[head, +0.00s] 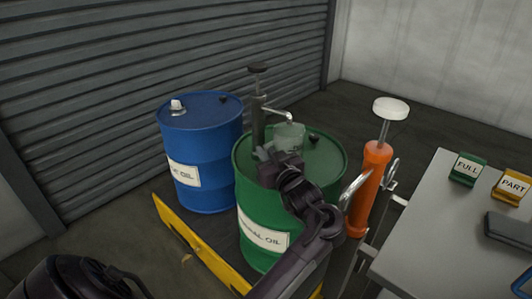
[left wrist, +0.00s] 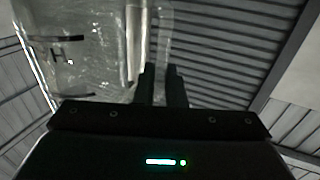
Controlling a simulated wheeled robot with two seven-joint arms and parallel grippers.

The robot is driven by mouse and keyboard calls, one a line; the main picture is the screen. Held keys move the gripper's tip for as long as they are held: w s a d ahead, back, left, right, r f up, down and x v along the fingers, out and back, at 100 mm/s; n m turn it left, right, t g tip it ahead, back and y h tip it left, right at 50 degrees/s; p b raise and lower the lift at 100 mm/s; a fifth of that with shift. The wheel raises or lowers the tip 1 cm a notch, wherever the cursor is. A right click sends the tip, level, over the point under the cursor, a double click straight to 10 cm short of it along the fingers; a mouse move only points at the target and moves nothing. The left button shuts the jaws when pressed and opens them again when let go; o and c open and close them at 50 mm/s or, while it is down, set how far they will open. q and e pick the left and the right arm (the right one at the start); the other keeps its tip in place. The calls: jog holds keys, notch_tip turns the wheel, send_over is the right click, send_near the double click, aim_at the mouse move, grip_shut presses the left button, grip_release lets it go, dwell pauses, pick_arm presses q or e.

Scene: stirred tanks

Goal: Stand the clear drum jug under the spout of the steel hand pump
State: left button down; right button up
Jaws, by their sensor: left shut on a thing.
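The clear drum jug (head: 290,133) is over the green drum's top, just below the spout end (head: 290,115) in the head view. The steel hand pump (head: 258,112) stands upright on the green drum (head: 262,205), its spout pointing right. My left gripper (head: 272,154) is shut on the jug from the near side. In the left wrist view the jug (left wrist: 90,50) fills the upper left, with dark marks on its clear wall, beside the dark fingers (left wrist: 163,88). I cannot tell whether its base touches the drum; the gripper hides its lower part. My right gripper is out of view.
A blue drum (head: 205,150) stands to the left. An orange pump (head: 370,185) with a white knob stands close on the right. A grey table (head: 440,235) carries FULL (head: 467,168) and PART (head: 511,186) blocks. A yellow edge (head: 205,250) runs in front of the drums.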

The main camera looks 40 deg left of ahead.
pick_arm(q)
jog(key=shift+f, duration=0.45)
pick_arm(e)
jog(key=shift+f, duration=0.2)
pick_arm(q)
jog(key=c, duration=1.4)
grip_release()
jog(key=shift+c, duration=0.2)
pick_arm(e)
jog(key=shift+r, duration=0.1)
